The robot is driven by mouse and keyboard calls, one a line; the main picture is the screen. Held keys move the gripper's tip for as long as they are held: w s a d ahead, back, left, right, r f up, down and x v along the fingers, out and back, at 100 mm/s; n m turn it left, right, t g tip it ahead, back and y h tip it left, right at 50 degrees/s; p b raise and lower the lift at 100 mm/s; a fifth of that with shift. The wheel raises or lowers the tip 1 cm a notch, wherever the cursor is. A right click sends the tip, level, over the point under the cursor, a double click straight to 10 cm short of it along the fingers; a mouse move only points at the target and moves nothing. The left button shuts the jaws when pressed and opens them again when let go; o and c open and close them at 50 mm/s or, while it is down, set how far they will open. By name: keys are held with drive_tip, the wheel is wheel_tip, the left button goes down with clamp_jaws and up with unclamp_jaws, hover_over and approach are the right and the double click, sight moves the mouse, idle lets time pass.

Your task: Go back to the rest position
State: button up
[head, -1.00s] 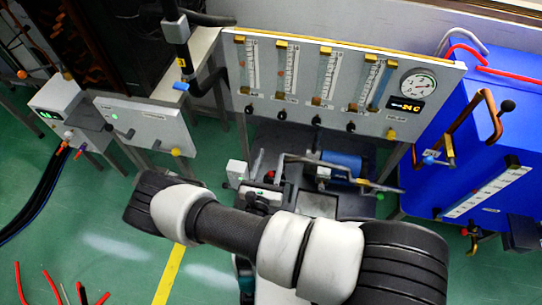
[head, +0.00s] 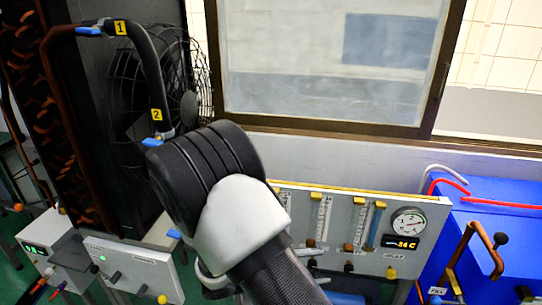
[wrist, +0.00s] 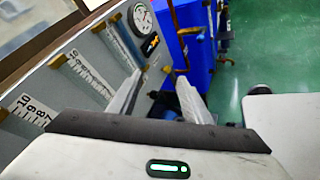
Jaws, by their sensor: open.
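My arm (head: 235,205) rises from the bottom middle of the head view, with its dark elbow-like joint in front of the flowmeter panel (head: 335,250). No contact can be made out.
A blue tank (head: 505,225) with copper and red pipes stands at the right. A black pipe with yellow tags (head: 120,27) and a caged fan (head: 190,65) are at the left. Control boxes (head: 135,272) stand lower left. Green floor (wrist: 270,50) is open at the wrist view's right.

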drive_tip(key=s+d+r+m+y, duration=0.2)
drive_tip(key=s+r+m+y, duration=0.55)
drive_tip(key=r, duration=0.45)
drive_tip(key=s+d+r+m+y, duration=0.1)
drive_tip(key=s+r+m+y, duration=0.5)
drive_tip(key=s+r+m, duration=0.4)
wheel_tip(320, 180, up, 16)
drive_tip(key=w+n+p, duration=0.1)
drive_tip(key=p, duration=1.3)
drive_tip(key=shift+w, duration=0.4)
